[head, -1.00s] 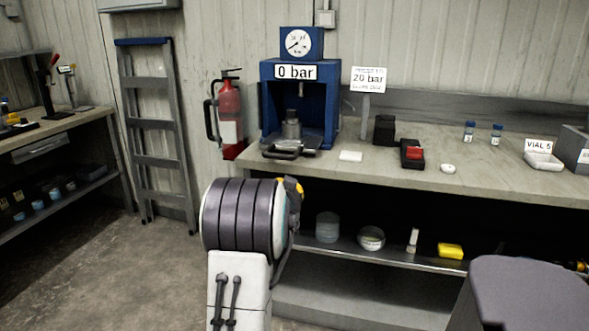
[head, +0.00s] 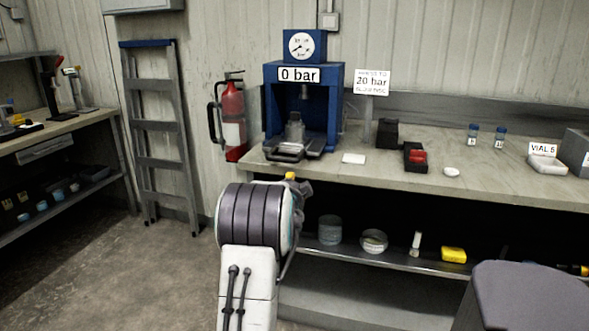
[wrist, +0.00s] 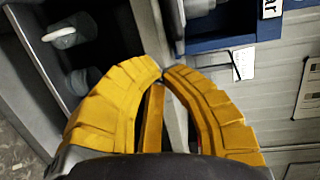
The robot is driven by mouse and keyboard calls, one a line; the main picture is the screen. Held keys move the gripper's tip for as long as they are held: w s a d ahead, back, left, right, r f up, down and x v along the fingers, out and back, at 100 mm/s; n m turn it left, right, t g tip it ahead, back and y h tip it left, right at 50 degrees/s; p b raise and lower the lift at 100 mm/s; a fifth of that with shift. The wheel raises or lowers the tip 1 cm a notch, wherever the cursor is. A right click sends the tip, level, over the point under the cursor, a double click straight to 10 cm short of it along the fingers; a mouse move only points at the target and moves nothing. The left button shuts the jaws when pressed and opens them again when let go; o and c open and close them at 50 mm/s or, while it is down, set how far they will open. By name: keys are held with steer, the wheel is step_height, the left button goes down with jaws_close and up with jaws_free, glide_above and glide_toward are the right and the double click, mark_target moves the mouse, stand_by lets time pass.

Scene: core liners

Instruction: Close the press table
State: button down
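The blue press (head: 336,105) stands on the bench, with a gauge on top and a sign reading "0 bar". Its press table (head: 314,147), a low grey tray with a dark handle (head: 282,151), sticks out at the front. A grey metal cylinder (head: 294,130) stands on it. In the wrist view, part of the blue press (wrist: 222,42) shows at the top. My gripper (wrist: 164,70) has yellow fingers with tips together and nothing visible between them. In the head view, it is mostly hidden behind my arm, below and in front of the press table.
A sign (head: 371,82) reads "20 bar". A white card (head: 353,158), black block (head: 387,132), black tray with a red item (head: 416,157) and white dish (head: 451,172) lie to the right. A fire extinguisher (head: 232,114) hangs at left. The lower shelf (head: 400,262) holds jars.

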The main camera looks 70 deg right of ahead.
steer(key=shift+r+p+x, duration=0.2)
steer(key=shift+x, duration=1.4)
steer(key=shift+r+p+x, duration=0.15)
steer(key=shift+r+x, duration=0.05)
steer(key=shift+x, duration=1.4)
steer(key=shift+r+p+x, duration=0.2)
steer(key=shift+x, duration=1.4)
steer(key=shift+d, duration=0.15)
